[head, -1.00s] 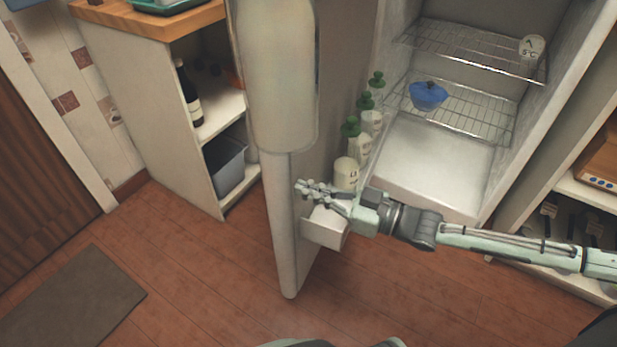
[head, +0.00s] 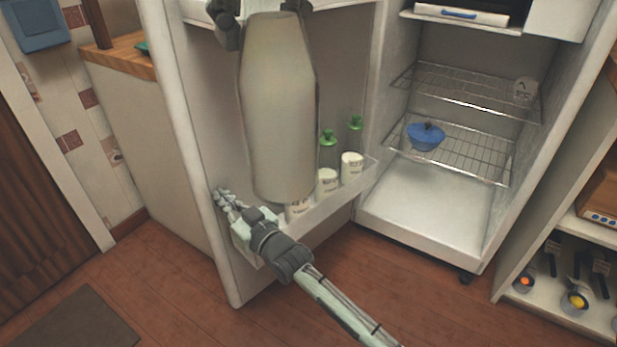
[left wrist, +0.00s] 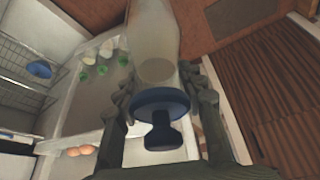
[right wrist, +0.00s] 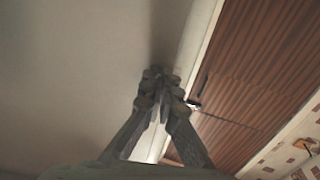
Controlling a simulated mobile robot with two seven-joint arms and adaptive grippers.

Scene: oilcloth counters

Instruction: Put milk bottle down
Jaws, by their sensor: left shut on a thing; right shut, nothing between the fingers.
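The milk bottle (head: 277,110) is a large pale bottle, hanging upright close to the head camera. My left gripper (head: 262,12) is shut on its top end. The left wrist view shows the bottle (left wrist: 153,45) with its blue cap (left wrist: 160,105) between the fingers of the left gripper (left wrist: 163,85). The bottle hides part of the fridge door (head: 205,200) and its low bin (head: 340,190). My right gripper (head: 228,203) is shut and empty at the outer end of that bin. In the right wrist view its fingers (right wrist: 160,75) are together near a pale surface.
Several green-capped bottles (head: 328,165) stand in the door bin. A blue lidded pot (head: 425,136) sits on the fridge's lower wire rack (head: 470,155); the rack has bare room beside it. Eggs (left wrist: 80,150) show on a door shelf in the left wrist view. Open shelves (head: 560,295) stand at right.

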